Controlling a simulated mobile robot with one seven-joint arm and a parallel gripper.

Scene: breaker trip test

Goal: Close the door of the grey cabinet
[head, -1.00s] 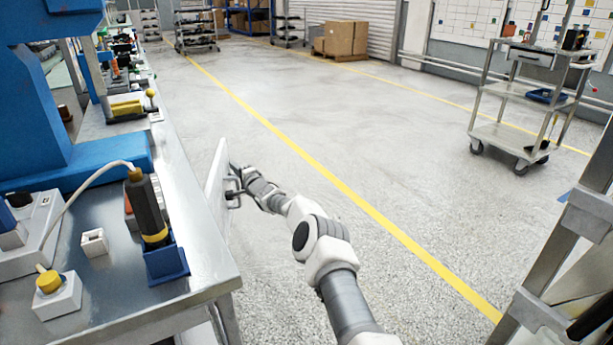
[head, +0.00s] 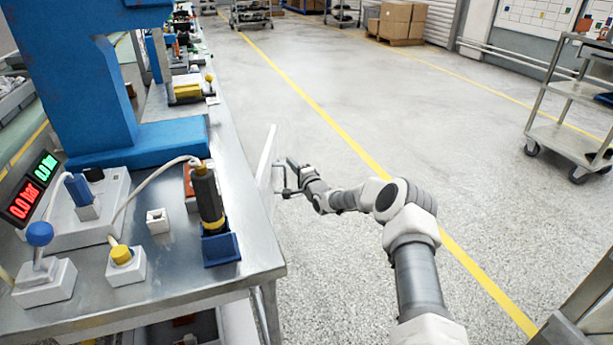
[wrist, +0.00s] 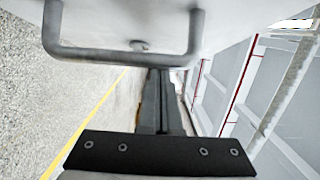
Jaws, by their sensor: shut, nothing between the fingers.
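The cabinet door (head: 266,158) is a pale panel standing open beside the bench's right edge, seen nearly edge-on in the head view. Its bar handle (head: 281,189) is on the right face. My gripper (head: 291,164) is at the door's handle side. In the wrist view the door (wrist: 110,20) fills the top, with the grey U-shaped handle (wrist: 115,56) across it. My gripper (wrist: 160,78) is shut and empty, its tips by the handle bar; I cannot tell whether they touch it. The cabinet body is hidden by the bench in the head view.
The metal bench (head: 245,262) on the left carries a blue press frame (head: 75,90), a black-and-yellow tool in a blue holder (head: 221,248) and switch boxes. A grey trolley (head: 565,140) stands at the right. The floor between is clear, with a yellow line (head: 355,146).

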